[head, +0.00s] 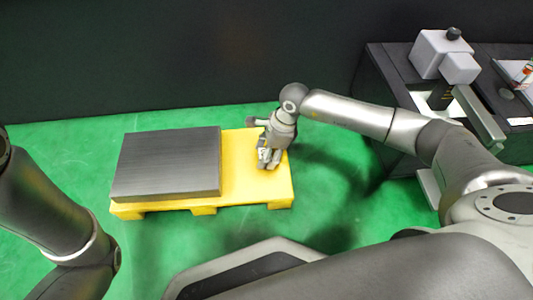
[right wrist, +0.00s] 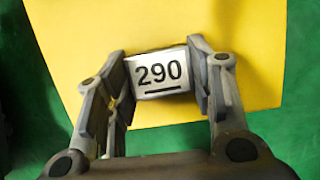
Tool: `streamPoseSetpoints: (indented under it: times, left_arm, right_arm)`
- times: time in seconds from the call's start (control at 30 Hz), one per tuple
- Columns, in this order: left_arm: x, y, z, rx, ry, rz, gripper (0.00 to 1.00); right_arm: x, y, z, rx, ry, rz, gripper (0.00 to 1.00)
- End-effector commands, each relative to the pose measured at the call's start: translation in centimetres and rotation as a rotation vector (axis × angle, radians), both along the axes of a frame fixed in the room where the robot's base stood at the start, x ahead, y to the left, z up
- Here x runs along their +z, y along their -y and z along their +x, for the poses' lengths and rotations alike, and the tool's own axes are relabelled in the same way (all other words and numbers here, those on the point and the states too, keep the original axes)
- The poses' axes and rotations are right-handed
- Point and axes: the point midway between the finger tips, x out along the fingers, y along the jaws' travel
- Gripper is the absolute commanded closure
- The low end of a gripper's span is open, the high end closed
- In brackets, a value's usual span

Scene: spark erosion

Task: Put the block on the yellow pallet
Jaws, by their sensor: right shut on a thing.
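Yellow surface of the pallet (right wrist: 270,60) shows behind and around the block. In the head view my right gripper (head: 268,160) is over the right part of the yellow pallet (head: 245,190), and the block is mostly hidden by the fingers. I cannot tell whether the block touches the pallet. My left gripper is out of view.
A large dark grey slab (head: 168,163) covers the left part of the pallet. Green floor (head: 335,225) surrounds the pallet. A dark machine bench (head: 385,80) with a grey machine head (head: 440,55) stands at the right. A dark wall is behind.

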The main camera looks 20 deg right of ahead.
Motion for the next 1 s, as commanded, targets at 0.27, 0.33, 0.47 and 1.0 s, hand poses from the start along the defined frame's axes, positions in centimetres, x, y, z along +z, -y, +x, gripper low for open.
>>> streamPoseSetpoints:
  times: [0.27,0.33,0.47,1.0]
  left_arm:
    - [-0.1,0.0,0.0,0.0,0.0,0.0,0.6]
    - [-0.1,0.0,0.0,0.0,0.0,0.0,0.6]
    - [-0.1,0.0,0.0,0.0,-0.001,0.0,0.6]
    - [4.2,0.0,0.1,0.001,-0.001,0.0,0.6]
  right_arm:
    - [-0.3,0.0,0.0,0.0,0.0,-0.001,0.32]
    - [-0.3,0.0,0.0,0.0,0.0,0.0,0.3]
    - [-0.3,0.0,0.0,0.0,0.0,0.0,0.3]
    - [6.0,1.6,-0.4,-0.001,0.002,-0.001,0.3]
